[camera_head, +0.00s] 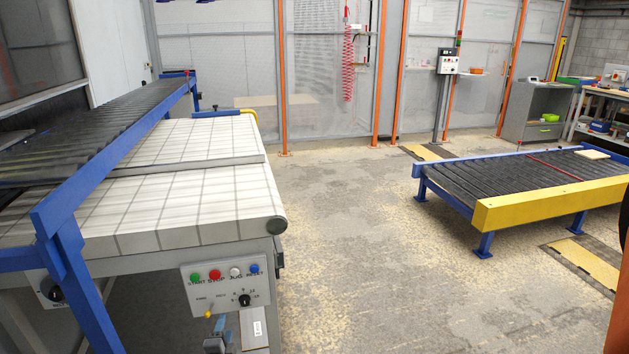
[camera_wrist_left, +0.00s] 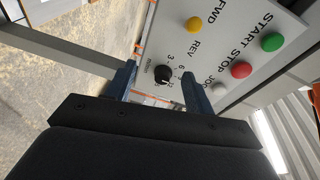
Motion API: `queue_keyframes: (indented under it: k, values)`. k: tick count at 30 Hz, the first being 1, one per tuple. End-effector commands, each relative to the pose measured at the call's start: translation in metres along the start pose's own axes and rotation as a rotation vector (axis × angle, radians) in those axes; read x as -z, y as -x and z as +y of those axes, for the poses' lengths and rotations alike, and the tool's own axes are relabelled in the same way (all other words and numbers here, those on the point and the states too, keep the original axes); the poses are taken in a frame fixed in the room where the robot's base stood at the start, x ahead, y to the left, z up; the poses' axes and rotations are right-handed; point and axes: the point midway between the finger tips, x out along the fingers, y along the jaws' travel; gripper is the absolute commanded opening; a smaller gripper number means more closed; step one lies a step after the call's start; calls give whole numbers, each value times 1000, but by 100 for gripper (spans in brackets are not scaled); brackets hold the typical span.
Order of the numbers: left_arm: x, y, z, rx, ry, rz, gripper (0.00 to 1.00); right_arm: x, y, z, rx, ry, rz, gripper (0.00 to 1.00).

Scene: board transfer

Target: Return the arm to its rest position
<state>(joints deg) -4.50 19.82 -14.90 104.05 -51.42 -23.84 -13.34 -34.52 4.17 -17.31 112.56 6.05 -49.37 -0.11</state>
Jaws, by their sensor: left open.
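My left gripper (camera_head: 222,335) shows at the bottom edge of the head view, just below the control panel (camera_head: 222,283) on the front of the white belt conveyor. In the left wrist view my left gripper (camera_wrist_left: 162,85) has its two blue fingers spread apart with nothing held between them. Beyond the fingers, the control panel (camera_wrist_left: 222,50) shows its green, red and yellow buttons and a black knob. Whether the fingers touch the panel cannot be told. Most of the left arm is out of view. My right gripper is in neither view.
The white belt conveyor (camera_head: 190,200) and a blue-framed roller conveyor (camera_head: 110,125) fill the left. A low roller table (camera_head: 500,180) with a yellow front beam stands at right, carrying a pale board (camera_head: 592,154). The concrete floor (camera_head: 350,240) between is clear.

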Motion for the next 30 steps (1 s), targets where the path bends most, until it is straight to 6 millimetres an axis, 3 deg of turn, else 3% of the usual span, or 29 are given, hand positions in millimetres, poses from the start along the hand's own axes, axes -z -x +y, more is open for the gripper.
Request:
queue_keyframes:
  k: [6, 11, 14, 24, 30]
  values:
    - [-32, 16, -9, -111, 280, -270, 53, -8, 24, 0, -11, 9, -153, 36]
    - [-28, 46, -18, -233, 518, -435, 53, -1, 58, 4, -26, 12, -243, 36]
    - [-14, 82, -18, -351, 660, -526, 53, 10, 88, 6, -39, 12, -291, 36]
    - [71, 256, -24, -855, 981, -693, 53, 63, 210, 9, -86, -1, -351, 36]
    - [106, 331, -44, -1004, 1079, -680, 53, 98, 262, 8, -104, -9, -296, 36]
